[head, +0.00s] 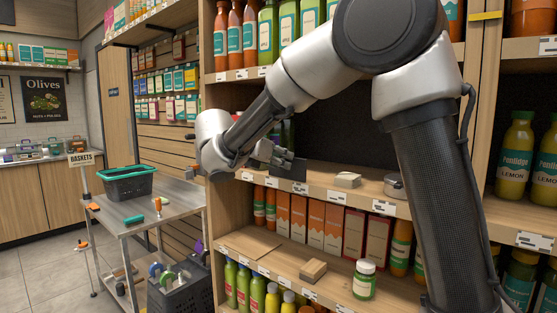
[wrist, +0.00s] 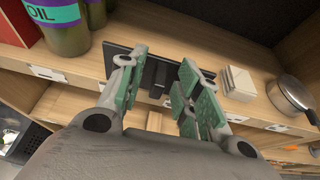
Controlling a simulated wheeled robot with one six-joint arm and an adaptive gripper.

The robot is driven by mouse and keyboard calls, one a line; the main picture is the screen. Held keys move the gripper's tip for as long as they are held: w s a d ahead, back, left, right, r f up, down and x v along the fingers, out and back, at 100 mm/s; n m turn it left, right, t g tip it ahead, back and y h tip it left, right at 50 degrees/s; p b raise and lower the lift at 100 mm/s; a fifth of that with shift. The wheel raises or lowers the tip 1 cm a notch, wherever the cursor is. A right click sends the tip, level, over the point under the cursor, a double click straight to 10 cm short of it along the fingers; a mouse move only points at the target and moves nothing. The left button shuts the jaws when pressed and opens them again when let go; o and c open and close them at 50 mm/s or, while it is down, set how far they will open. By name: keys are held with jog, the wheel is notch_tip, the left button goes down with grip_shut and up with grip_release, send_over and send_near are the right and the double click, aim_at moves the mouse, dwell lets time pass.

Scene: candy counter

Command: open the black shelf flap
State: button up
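The black shelf flap (wrist: 153,78) is a flat dark panel at the front edge of the middle shelf. In the wrist view it lies between and beyond my fingers, with a small raised dark part on it. In the head view part of the flap (head: 291,186) shows below my gripper (head: 281,157). My gripper (wrist: 159,66) is open, its green-padded fingers spread on either side of the flap's middle. I see no grip on the flap. Whether a fingertip touches it I cannot tell. The fingers hide part of it.
Oil bottles (wrist: 60,22) stand to the left. A side table holds a basket (head: 127,186).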

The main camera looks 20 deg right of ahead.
jog(key=shift+c, duration=0.2)
grip_shut()
